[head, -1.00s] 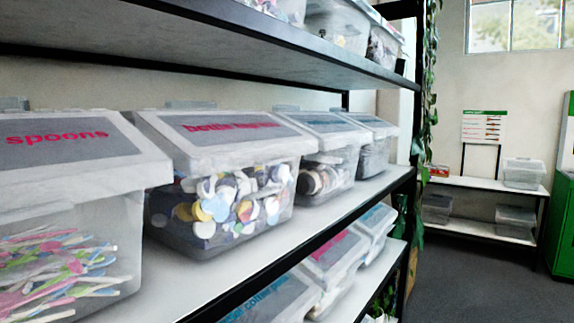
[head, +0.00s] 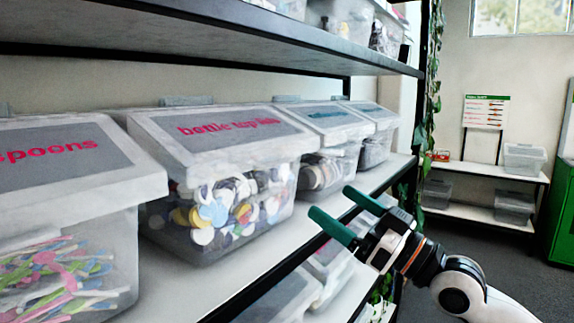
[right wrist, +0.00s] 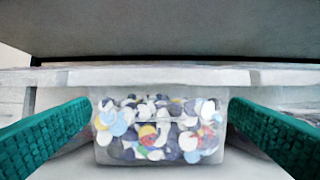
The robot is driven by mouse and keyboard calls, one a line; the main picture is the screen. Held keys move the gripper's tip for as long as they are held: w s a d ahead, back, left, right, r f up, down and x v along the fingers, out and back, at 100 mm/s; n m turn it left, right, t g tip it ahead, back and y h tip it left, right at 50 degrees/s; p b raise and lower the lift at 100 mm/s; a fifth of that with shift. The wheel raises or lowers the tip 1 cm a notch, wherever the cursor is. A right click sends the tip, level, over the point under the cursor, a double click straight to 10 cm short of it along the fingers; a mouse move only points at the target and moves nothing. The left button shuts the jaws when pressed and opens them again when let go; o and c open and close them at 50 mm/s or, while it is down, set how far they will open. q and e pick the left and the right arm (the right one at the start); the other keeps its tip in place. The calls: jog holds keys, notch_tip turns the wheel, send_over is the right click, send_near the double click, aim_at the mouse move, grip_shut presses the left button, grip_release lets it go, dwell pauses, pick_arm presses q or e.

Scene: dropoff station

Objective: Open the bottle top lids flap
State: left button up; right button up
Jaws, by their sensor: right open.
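The bottle top lids bin (head: 225,205) is a clear box of mixed round lids on the middle shelf. Its sloped flap (head: 225,132), with a grey label and pink lettering, is shut. My right gripper (head: 330,208) has green fingers spread apart and empty, in front of and to the right of the bin, apart from it. In the right wrist view the bin (right wrist: 160,130) sits centred between the open fingers, with the flap's front edge (right wrist: 160,76) seen above the lids. My left gripper is not in view.
A spoons bin (head: 60,190) stands left of it and more bins (head: 325,125) stand right. An upper shelf (head: 230,35) runs above the flap. Bins sit on a lower shelf below. Free shelf surface (head: 265,250) lies in front of the bin.

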aim_at(281, 164)
jog(key=p+x, duration=0.4)
jog(key=x, duration=0.7)
jog(key=shift+s+r+p, duration=0.1)
jog(key=shift+r+p, duration=0.05)
jog(key=shift+p, duration=0.15)
jog(key=shift+w+a, duration=0.3)
jog(key=shift+a, duration=0.1)
